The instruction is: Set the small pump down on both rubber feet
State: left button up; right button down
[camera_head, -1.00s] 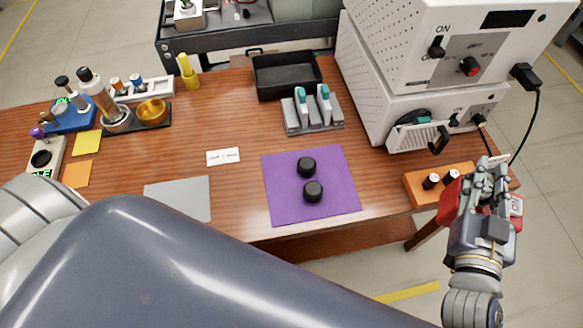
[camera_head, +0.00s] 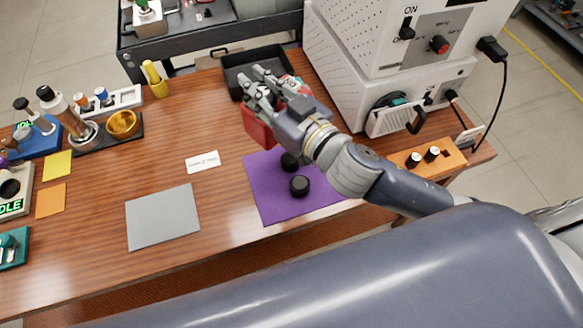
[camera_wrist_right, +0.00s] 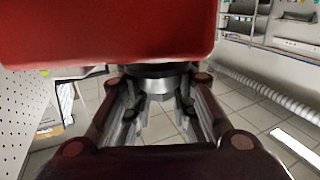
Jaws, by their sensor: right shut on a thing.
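The small pump (camera_head: 257,130) is a red body held above the table, near the back left edge of the purple mat (camera_head: 268,205). My right gripper (camera_head: 268,88) is shut on it. In the right wrist view the red pump (camera_wrist_right: 110,32) fills the top, with a dark and silver part between the fingers (camera_wrist_right: 155,95). Two round black rubber feet, the rear one (camera_head: 290,162) and the front one (camera_head: 299,187), stand on the mat, apart from the pump. My forearm passes close to the rear foot and partly covers the mat. My left gripper is not in view.
A black tray (camera_head: 236,86) lies behind the gripper; the rack near it is mostly hidden. White instrument boxes (camera_head: 345,85) stand at the right, with an orange block (camera_head: 425,163) before them. A white label card (camera_head: 203,162) and grey mat (camera_head: 162,218) lie left of the purple mat.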

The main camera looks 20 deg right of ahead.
jog(key=a+f+n+g+y+b, duration=0.1)
jog(key=a+f+n+g+y, duration=0.1)
jog(key=a+n+g+y, duration=0.95)
pick_arm(q)
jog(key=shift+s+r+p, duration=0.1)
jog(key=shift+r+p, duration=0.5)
jog(key=shift+p, duration=0.55)
pick_arm(e)
jog(key=s+d+f+n+g, duration=0.1)
jog(key=s+d+f+g, duration=0.1)
jog(key=d, duration=0.5)
jog(key=s+d+f+n+g+h, duration=0.1)
jog(key=s+d+f+g, duration=0.2)
jog(key=s+d, duration=0.4)
jog(key=shift+s+d+f, duration=0.25)
jog(key=shift+d+f, duration=0.4)
jog(key=shift+f, duration=0.15)
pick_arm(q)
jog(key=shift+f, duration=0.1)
pick_arm(e)
jog(key=shift+f, duration=0.2)
